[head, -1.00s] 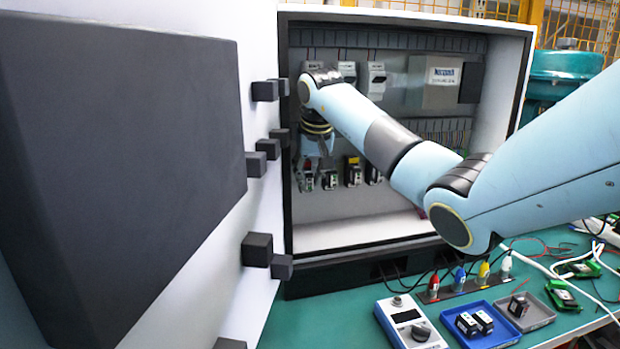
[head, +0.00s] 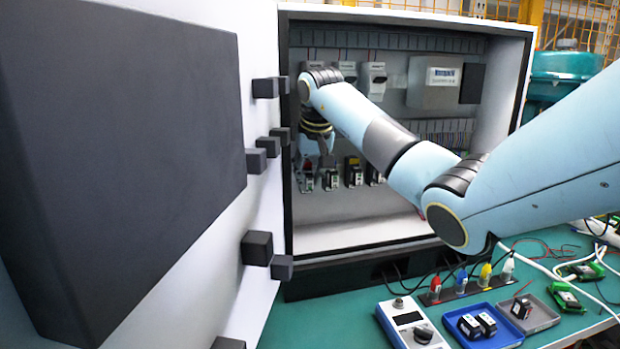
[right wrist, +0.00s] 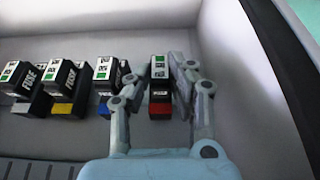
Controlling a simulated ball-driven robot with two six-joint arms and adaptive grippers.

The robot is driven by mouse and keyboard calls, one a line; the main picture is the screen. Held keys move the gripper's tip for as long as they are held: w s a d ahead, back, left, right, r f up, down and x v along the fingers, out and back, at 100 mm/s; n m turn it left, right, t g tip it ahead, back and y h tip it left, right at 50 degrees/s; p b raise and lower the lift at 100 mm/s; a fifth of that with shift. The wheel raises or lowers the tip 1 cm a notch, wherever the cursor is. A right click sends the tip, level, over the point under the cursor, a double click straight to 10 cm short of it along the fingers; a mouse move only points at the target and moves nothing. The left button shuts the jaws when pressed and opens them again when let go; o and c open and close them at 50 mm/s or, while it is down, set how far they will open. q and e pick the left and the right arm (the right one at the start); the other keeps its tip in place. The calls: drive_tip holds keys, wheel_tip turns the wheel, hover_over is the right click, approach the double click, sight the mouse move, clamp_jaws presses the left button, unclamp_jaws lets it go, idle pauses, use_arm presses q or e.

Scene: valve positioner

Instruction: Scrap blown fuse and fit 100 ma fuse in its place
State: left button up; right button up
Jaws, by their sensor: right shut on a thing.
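Inside the open cabinet, a row of small black fuses with green and white labels sits in coloured holders. The leftmost fuse (head: 308,182) is in the red holder (right wrist: 160,110). My right gripper (right wrist: 160,72) is shut on this fuse (right wrist: 158,67), with one finger on each side. In the head view my right arm partly covers the gripper. Two fuses (head: 478,325) lie in the blue tray (head: 510,336) and one fuse (head: 521,306) lies in the grey tray (head: 546,316). Their ratings are too small to read. My left gripper is not in view.
A tester (head: 408,322) with a dial stands on the green bench (head: 340,322). The open cabinet door (head: 258,205) closes off the left. Coloured plugs (head: 460,280) stand behind the trays.

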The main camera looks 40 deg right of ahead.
drive_tip(key=shift+w+d+r+b, duration=0.1)
drive_tip(key=shift+w+r+b, duration=0.05)
drive_tip(key=shift+b, duration=0.55)
idle(1.1)
drive_tip(key=o, duration=1.3)
drive_tip(key=shift+c, duration=0.2)
drive_tip(key=p+v, duration=0.6)
drive_tip(key=shift+s+r+p, duration=0.25)
drive_tip(key=shift+r+p, duration=0.05)
drive_tip(key=shift+f, duration=0.1)
